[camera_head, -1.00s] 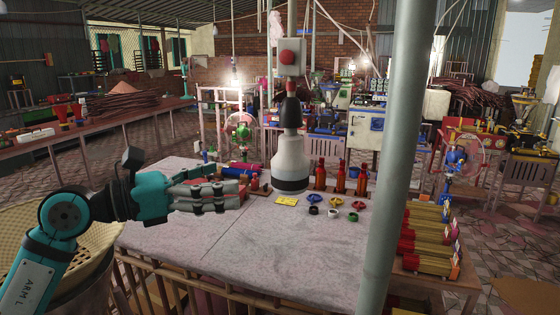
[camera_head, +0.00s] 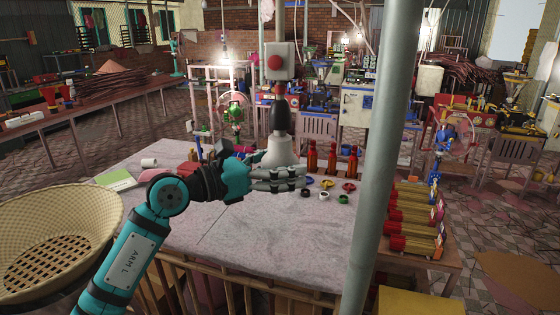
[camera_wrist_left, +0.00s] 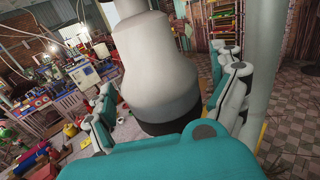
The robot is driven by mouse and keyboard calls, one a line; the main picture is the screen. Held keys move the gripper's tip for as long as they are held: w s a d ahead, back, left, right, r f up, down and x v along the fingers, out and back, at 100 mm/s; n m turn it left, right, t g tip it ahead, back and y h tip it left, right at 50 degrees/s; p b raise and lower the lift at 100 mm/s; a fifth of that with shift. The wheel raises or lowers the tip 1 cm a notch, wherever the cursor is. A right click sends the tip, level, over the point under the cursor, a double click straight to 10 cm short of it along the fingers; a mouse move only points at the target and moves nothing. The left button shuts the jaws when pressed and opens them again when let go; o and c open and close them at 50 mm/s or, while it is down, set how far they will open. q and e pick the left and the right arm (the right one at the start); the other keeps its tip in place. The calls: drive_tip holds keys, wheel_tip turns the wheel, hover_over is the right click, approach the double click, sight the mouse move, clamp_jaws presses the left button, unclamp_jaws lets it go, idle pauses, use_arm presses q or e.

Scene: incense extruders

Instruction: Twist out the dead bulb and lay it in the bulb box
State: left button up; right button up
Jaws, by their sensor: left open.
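The grey-white bulb (camera_head: 278,152) hangs upright from a dark socket (camera_head: 280,116) above the table. My left gripper (camera_head: 290,180) is open at the bulb's lower part, its fingers pointing right and covering the bulb's bottom end in the head view. In the left wrist view the bulb (camera_wrist_left: 150,75) stands between the two sets of fingers (camera_wrist_left: 165,108), with a narrow gap showing at its right side. I cannot tell whether any finger touches it. I cannot make out the bulb box for certain. My right gripper is not in view.
A grey pole (camera_head: 388,150) rises right of the bulb. A box with a red button (camera_head: 279,62) hangs above the socket. Red-brown bottles (camera_head: 332,160) and several coloured rings (camera_head: 327,184) sit behind and right of my gripper. The table's front middle (camera_head: 270,240) is clear.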

use_arm(q)
drive_tip(key=shift+c, duration=0.2)
drive_tip(key=c, duration=1.2)
drive_tip(key=o, duration=0.5)
drive_tip(key=c, duration=0.4)
drive_tip(key=shift+o, duration=0.2)
drive_tip(key=shift+f+g+b, duration=0.1)
drive_tip(key=shift+g+b, duration=0.2)
drive_tip(key=shift+b, duration=0.3)
drive_tip(key=shift+m+g+h+b, duration=0.4)
drive_tip(key=shift+m+b, duration=0.1)
drive_tip(key=shift+b, duration=0.05)
